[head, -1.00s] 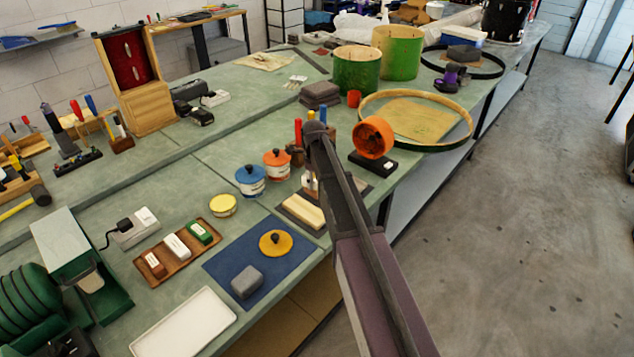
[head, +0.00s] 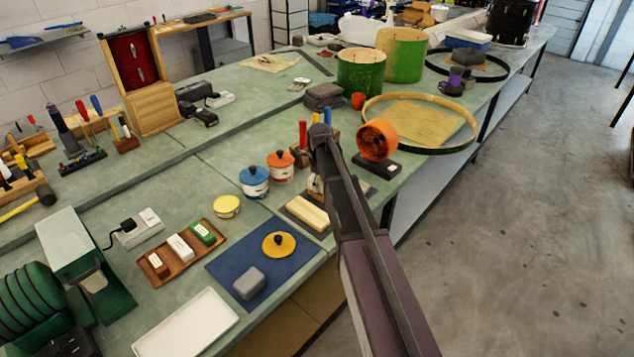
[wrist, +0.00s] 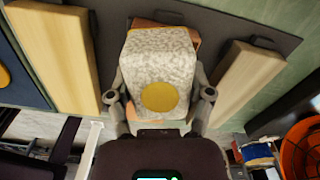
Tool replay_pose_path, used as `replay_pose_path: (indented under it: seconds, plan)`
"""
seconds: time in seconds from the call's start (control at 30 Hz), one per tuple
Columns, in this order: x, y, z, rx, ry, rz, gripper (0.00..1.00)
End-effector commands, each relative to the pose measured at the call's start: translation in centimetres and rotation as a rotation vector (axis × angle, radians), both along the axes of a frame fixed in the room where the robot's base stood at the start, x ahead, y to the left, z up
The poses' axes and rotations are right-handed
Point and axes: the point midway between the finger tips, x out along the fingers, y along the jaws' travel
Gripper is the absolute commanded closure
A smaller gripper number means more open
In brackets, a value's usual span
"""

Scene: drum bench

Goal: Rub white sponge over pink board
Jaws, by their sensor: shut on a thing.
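My gripper (wrist: 161,97) is shut on the white sponge (wrist: 158,62), a speckled whitish block with a yellow spot, one finger on each side. The pink board (wrist: 195,36) lies under the sponge in the wrist view; only narrow pinkish edges show around it. I cannot tell whether the sponge touches the board. In the head view my arm hides most of the gripper, and a bit of the whitish sponge (head: 315,184) shows beside it.
A dark tray (wrist: 255,22) lies below, with pale wooden boards to the left (wrist: 52,50) and right (wrist: 246,80). Two lidded tins, blue (head: 254,182) and orange (head: 280,166), stand nearby. An orange reel (head: 377,140) stands right of my arm. A blue mat (head: 222,263) lies front left.

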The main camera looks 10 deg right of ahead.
Motion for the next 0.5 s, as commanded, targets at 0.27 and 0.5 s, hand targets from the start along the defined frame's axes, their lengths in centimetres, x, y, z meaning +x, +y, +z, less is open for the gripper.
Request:
replay_pose_path:
  seconds: [0.27,0.5]
  plan:
    - [-0.96,-0.71,-0.01,-0.001,0.001,-0.001,0.59]
    - [-0.97,-0.73,-0.01,-0.001,0.001,0.000,0.59]
